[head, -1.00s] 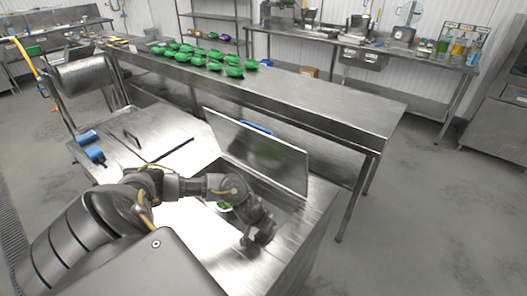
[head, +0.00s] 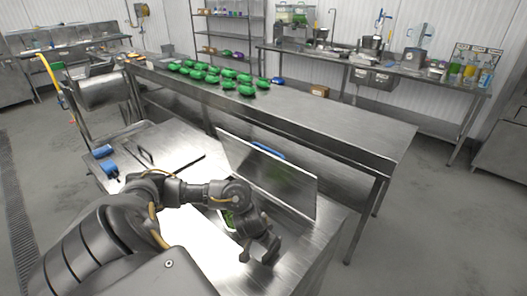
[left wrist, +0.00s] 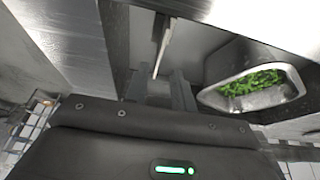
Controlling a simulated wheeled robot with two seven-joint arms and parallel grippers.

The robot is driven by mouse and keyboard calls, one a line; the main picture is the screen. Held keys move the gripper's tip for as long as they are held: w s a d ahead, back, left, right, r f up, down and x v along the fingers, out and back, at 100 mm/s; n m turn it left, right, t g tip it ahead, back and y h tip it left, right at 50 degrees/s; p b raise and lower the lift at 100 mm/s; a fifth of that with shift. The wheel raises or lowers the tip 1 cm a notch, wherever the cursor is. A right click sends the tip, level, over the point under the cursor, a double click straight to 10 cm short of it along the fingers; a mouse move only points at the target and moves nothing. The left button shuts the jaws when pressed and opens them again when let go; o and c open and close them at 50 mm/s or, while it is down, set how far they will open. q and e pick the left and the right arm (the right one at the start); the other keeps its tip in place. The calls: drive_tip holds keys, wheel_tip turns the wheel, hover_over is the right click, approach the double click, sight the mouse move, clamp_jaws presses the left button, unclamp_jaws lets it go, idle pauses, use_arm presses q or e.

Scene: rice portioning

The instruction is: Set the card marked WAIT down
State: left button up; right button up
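No card with readable WAIT lettering shows in either view. My left gripper (head: 259,250) is over the steel counter, in front of the upright steel lid (head: 270,175). In the left wrist view its two fingers (left wrist: 158,88) stand apart, with a gap between them. A thin pale strip (left wrist: 162,45) shows edge-on beyond that gap; I cannot tell whether it is a card or the edge of a panel. My right gripper is in neither view.
A metal container of chopped greens (left wrist: 252,82) sits beside my left gripper in the wrist view. A long steel table (head: 330,120) behind the lid carries several green packs (head: 228,73) at its left and is bare at its right. Blue objects (head: 105,160) lie at the counter's left.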

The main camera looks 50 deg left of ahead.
use_arm(q)
drive_tip(key=p+v, duration=0.1)
drive_tip(key=v, duration=0.3)
drive_tip(key=shift+r, duration=0.1)
drive_tip(key=shift+s+d, duration=0.1)
idle(0.5)
